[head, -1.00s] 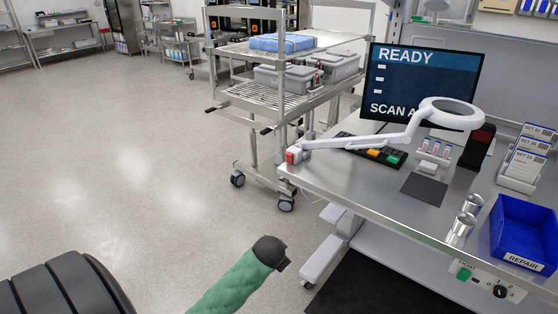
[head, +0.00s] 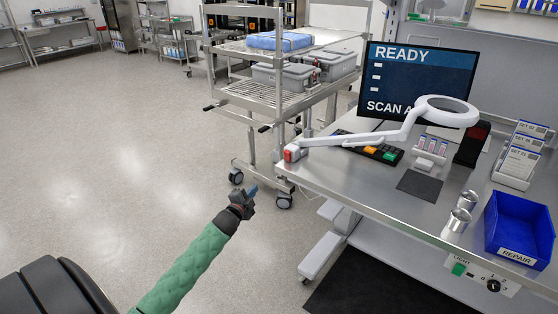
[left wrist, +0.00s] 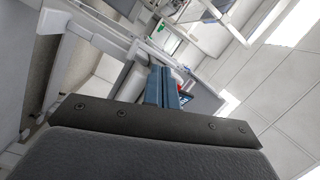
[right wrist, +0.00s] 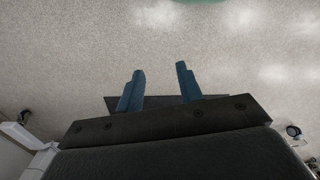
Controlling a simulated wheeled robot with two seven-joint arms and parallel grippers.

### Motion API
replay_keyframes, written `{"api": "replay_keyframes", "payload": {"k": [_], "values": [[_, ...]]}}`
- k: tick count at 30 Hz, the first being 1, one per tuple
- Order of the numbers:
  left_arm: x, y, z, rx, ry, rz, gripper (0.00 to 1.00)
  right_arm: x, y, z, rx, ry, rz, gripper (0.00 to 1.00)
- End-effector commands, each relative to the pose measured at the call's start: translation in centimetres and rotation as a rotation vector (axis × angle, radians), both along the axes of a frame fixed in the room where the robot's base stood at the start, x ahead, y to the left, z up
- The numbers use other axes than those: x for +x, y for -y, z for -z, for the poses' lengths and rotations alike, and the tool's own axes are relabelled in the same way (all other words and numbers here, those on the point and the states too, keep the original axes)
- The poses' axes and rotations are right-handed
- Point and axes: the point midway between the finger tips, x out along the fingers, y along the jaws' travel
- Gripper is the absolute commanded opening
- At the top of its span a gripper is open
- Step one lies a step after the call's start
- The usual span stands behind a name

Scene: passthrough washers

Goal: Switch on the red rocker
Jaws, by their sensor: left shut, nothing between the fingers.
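The red rocker (head: 290,154) sits on the pale base of the magnifier lamp, at the near left corner of the steel bench (head: 340,185). My left gripper (head: 253,189) is shut and empty, below and left of the rocker, apart from it, over the floor in front of the cart. In the left wrist view its blue fingers (left wrist: 160,72) are together; the rocker cannot be made out clearly there. My right gripper shows only in the right wrist view (right wrist: 159,72), open and empty above the floor.
The lamp arm (head: 360,139) reaches across the bench past a dark keypad (head: 352,142) and the monitor (head: 418,80). A wire-shelf cart (head: 270,97) stands just behind the bench corner. A blue bin (head: 520,225) and metal cups are farther right. The left floor is clear.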

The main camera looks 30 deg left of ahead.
Motion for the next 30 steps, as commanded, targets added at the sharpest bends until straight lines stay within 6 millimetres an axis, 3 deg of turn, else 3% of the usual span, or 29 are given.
{"api": "replay_keyframes", "payload": {"k": [12, 30], "values": [[-0.7, 3.8, -5.1, 0.324, 0.298, 0.172, 0.0, 1.2, -0.3, 0.5, 0.015, 0.073, 0.007, 0.36], [-0.6, 4.0, -5.4, 0.385, 0.307, 0.168, 0.0, 1.2, -0.2, 0.7, 0.016, 0.076, 0.008, 0.36]]}}
